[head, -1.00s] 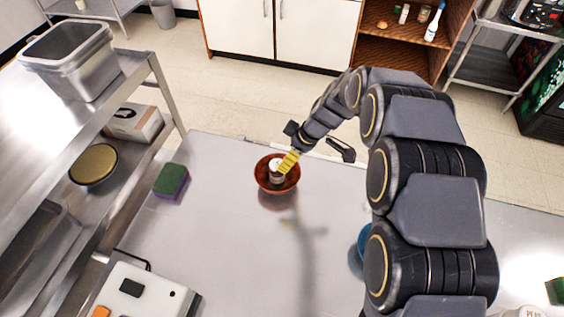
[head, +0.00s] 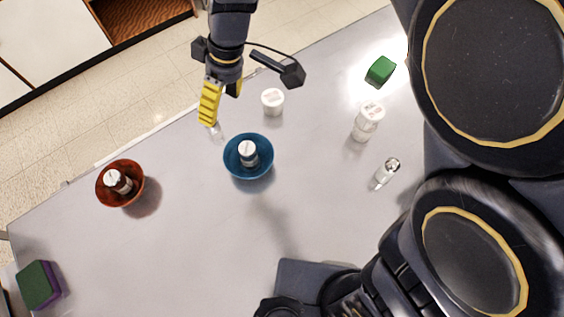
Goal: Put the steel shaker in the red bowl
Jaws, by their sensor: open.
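A small shaker with a shiny metallic top (head: 385,173) stands on the right of the table; it looks like steel. Another small, pale, shiny object (head: 216,131) is just below my gripper, partly hidden, and I cannot tell what it is. The red bowl (head: 106,191) is at the left and holds a dark jar with a white lid (head: 118,181), tilted. My gripper (head: 217,106), with yellow finger pads, is open above the far table edge, up and left of the blue bowl. I see nothing held in it.
The blue bowl (head: 232,170) holds a white-lidded jar (head: 248,153). A white tub (head: 272,101), a white bottle (head: 368,121) and a green block (head: 380,71) stand behind and right. A green and purple sponge (head: 38,285) is front left.

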